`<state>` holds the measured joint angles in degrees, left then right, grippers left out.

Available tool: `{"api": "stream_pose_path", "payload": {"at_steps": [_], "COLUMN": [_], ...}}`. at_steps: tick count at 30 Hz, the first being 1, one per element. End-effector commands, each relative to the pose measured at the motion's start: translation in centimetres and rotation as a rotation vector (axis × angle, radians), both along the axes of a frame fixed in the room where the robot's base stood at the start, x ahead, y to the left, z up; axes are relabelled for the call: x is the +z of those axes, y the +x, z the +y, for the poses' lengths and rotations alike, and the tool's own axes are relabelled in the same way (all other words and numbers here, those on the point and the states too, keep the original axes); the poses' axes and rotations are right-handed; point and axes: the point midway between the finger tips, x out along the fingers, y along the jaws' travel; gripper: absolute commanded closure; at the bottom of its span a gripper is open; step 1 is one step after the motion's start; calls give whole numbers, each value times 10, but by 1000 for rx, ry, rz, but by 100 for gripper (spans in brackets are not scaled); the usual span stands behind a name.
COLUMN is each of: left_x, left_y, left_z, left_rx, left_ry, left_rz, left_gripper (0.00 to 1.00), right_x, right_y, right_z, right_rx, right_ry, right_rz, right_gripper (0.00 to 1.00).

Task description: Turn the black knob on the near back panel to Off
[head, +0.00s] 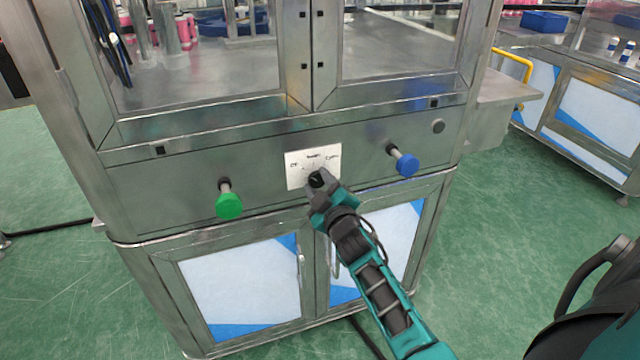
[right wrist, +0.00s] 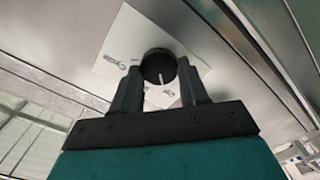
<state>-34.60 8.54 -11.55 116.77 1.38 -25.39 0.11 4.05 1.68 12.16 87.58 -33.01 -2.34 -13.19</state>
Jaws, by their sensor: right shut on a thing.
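The black knob (head: 317,179) sits on a white label plate (head: 296,172) in the middle of the machine's metal back panel. My left gripper is not in view.
Cabinet doors (head: 240,285) with handles are below. Glass doors are above. Green floor is open at both sides.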

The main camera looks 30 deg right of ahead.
Motion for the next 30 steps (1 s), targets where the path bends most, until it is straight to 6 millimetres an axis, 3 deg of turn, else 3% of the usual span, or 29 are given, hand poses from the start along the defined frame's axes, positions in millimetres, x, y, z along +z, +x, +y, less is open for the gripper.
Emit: {"api": "stream_pose_path", "payload": {"at_steps": [20,21,30], "left_x": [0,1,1], "left_y": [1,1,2], "left_z": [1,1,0], "left_rx": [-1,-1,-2], "left_ry": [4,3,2], "left_rz": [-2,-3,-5], "left_gripper": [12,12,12], "right_x": [3,3,1], "right_y": [1,1,1], "right_z": [0,0,0], "right_rx": [0,0,0], "right_ry": [-72,-72,-69], "right_rz": [12,12,14], "right_gripper": [87,56,31]}}
